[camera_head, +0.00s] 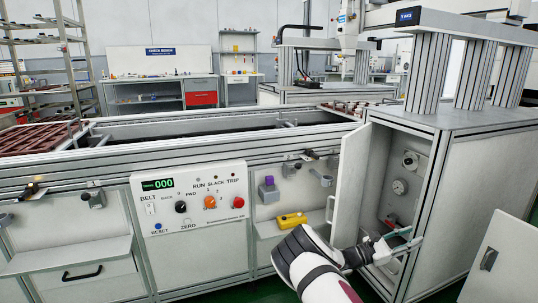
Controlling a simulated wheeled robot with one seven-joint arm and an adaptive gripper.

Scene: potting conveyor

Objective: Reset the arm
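My gripper (414,236) is in front of the lower part of an open cabinet (433,130). Its two thin fingers point right and stand apart with a gap between them. I see nothing held between them. Whether the fingers touch the cabinet's edge I cannot tell.
The cabinet door (350,182) stands open, close left of my gripper; inside are a gauge (399,187) and a red handle (391,220). A control panel (192,203) reads 000. A yellow object (291,220) lies on a ledge. A loose-looking white panel (500,265) stands at right.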

